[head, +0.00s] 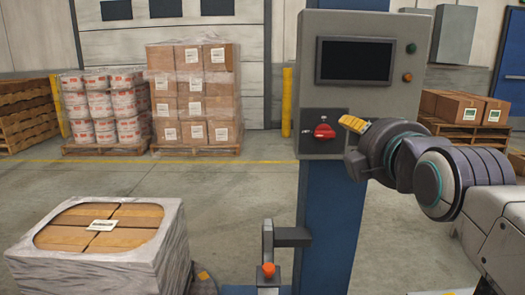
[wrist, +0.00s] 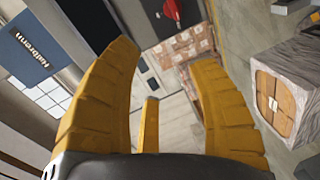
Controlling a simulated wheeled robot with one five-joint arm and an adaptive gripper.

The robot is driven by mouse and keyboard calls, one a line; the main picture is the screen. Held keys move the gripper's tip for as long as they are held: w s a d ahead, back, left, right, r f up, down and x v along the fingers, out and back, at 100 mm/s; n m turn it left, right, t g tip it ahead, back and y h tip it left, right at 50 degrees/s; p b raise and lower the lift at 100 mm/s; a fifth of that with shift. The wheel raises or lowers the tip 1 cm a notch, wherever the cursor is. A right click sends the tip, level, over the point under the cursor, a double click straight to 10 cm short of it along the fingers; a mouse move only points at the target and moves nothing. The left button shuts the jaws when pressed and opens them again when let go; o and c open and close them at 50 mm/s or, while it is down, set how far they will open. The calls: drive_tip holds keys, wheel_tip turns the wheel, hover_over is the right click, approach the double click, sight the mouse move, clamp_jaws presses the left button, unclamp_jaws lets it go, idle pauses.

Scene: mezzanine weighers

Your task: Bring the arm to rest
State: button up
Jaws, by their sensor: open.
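Only a short part of the yellow fingers shows there. In the wrist view my gripper (wrist: 164,55) has its yellow fingers spread apart, with nothing between them. A red rotary switch (head: 324,131) on the box is just left of the fingers in the head view. Its red knob also shows at the top of the wrist view (wrist: 171,9). I see no contact, though the exact gap is unclear.
The box sits on a blue column (head: 328,230). A wrapped pallet load (head: 110,250) stands at the near left. Stacked boxes (head: 195,95) and wrapped tubs (head: 103,108) stand at the back. Open floor (head: 210,190) lies between them.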

drive_tip(key=s+f+m+g+p, duration=0.5)
drive_tip(key=s+m+p, duration=0.3)
drive_tip(key=s+p, duration=0.3)
drive_tip(key=s+f+m+g+p, duration=0.6)
drive_tip(key=s+m+g+p, duration=0.1)
drive_tip(key=s+p, duration=0.4)
drive_tip(key=shift+d+m+g, duration=0.2)
drive_tip(key=shift+m+g, duration=0.2)
drive_tip(key=shift+m, duration=0.1)
